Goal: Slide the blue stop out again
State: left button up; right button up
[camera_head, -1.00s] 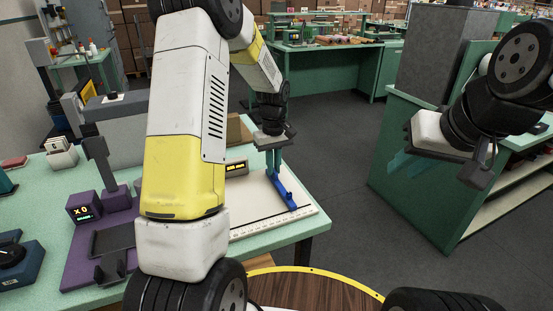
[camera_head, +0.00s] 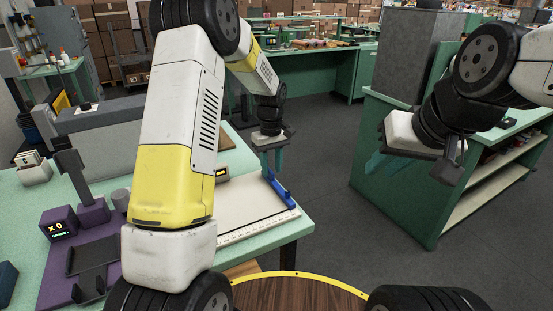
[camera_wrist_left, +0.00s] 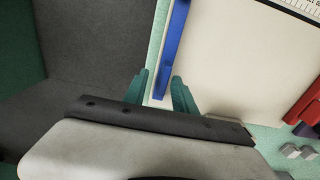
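The blue stop (camera_head: 281,191) is a long narrow bar along the right edge of the white ruled board (camera_head: 243,213). In the left wrist view the blue stop (camera_wrist_left: 171,45) runs down the board's edge, its near end between my fingertips. My left gripper (camera_head: 272,170) is at the stop's far end in the head view. Its teal fingers stand apart, with a gap to the bar; the left wrist view shows this gripper (camera_wrist_left: 160,78) open too. My right gripper (camera_head: 408,172) hangs away to the right, fingers apart, empty.
The board lies on a green table (camera_head: 291,229) whose right edge is close by. A purple fixture (camera_head: 92,252) with a small display stands at the left. In the left wrist view a red piece (camera_wrist_left: 305,103) lies at the right. A green cabinet (camera_head: 396,190) stands to the right, with clear floor between.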

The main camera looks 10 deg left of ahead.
pick_arm(q)
jog(key=shift+r, duration=3.9)
jog(key=shift+r, duration=0.1)
jog(key=s+a+r+m+t+h, duration=0.1)
jog(key=s+a+r+m+t, duration=0.2)
jog(key=s+r, duration=0.95)
jog(key=s+a+r+m+t+h, duration=0.1)
jog(key=s+m+t, duration=0.2)
jog(key=s, duration=1.3)
jog(key=shift+s+a+r+m, duration=0.15)
jog(key=shift+a+m, duration=0.05)
jog(key=shift+m, duration=0.5)
